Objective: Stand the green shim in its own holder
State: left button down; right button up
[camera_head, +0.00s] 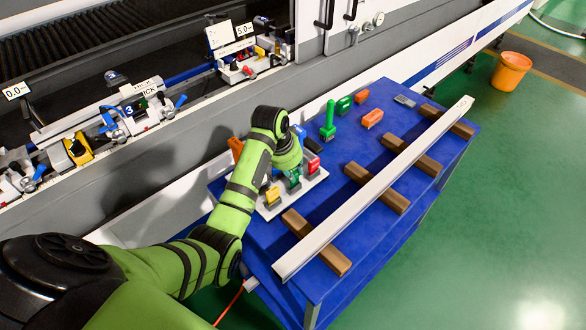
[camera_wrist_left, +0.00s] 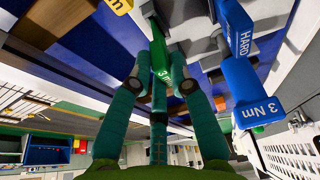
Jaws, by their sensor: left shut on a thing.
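The green shim (camera_wrist_left: 160,57), with a white marking, is between the fingers of my left gripper (camera_wrist_left: 160,84) in the left wrist view. The gripper is shut on it. In the head view the green piece (camera_head: 294,182) shows below my left wrist, over a white holder board (camera_head: 270,211), between a yellow piece (camera_head: 272,194) and a red piece (camera_head: 313,167). The shim's far end is close to grey holder parts; I cannot tell whether it is seated. My left arm hides part of the board. My right gripper is not in view.
The blue table (camera_head: 333,178) also holds a long pale profile (camera_head: 375,186) on brown wooden blocks. A green upright tool (camera_head: 328,122), a green piece (camera_head: 343,105) and an orange piece (camera_head: 372,118) stand further back. A blue tool marked 3 Nm (camera_wrist_left: 246,85) is close to the gripper's right.

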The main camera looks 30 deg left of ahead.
pick_arm(q)
jog(key=shift+f, duration=1.1)
jog(key=shift+r, duration=0.1)
dwell(0.9)
dwell(0.9)
jog(key=c, duration=1.1)
grip_release()
jog(key=shift+o, duration=0.2)
jog(key=v, duration=1.2)
jog(key=shift+s, duration=0.1)
